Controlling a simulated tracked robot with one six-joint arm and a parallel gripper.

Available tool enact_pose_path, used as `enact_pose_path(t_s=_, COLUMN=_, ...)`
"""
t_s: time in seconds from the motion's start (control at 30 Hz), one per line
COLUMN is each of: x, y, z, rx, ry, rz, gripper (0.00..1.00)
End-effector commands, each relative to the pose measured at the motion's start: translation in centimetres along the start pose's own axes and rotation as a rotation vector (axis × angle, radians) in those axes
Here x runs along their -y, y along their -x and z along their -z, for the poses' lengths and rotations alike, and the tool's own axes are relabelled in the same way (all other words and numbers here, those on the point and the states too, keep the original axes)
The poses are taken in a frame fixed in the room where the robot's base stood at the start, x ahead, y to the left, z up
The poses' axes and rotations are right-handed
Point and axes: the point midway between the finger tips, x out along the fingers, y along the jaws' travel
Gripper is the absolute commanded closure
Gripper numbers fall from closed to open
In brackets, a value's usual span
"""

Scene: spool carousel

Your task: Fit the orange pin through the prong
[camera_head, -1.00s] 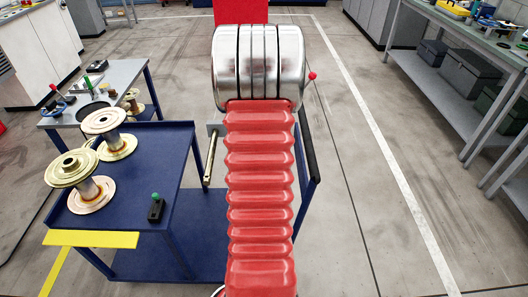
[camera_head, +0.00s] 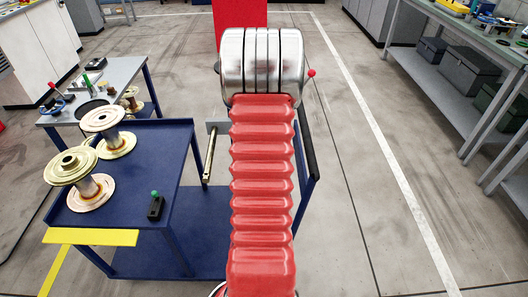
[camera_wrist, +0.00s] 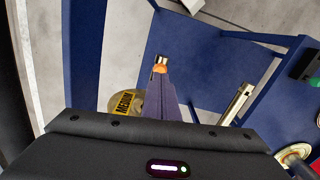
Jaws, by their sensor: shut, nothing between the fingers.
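My gripper (camera_wrist: 160,72) points down in the wrist view, its tapered fingers shut and empty. A small orange and pale metal piece (camera_wrist: 160,66) shows right at the fingertips; I cannot tell whether it is the orange pin or how far beyond the tips it lies. A brass bar, which looks like the prong (camera_wrist: 237,103), is to the right of the fingers and apart from them. The prong also shows in the head view (camera_head: 209,155), beside the blue cart. In the head view my gripper is hidden behind my red arm.
The blue cart (camera_head: 190,135) bears two spools (camera_head: 112,143) (camera_head: 72,163) and a black block with a green knob (camera_head: 155,207). In the wrist view a disc with a yellow MEDIUM label (camera_wrist: 124,103) lies left of the fingers. Floor to the right is clear.

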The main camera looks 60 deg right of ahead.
Motion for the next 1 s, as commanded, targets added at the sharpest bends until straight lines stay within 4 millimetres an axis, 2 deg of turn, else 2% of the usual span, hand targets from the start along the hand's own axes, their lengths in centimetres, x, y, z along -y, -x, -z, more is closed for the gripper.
enact_pose_path(t_s=0.1, x=0.0, y=-1.2, z=0.0, rx=0.001, ry=0.000, rz=0.000, gripper=1.00)
enact_pose_path(t_s=0.3, x=0.1, y=-2.4, z=0.0, rx=0.000, ry=0.001, rz=0.000, gripper=1.00)
enact_pose_path(t_s=1.0, x=0.1, y=-2.9, z=0.0, rx=0.000, ry=0.001, rz=0.000, gripper=1.00)
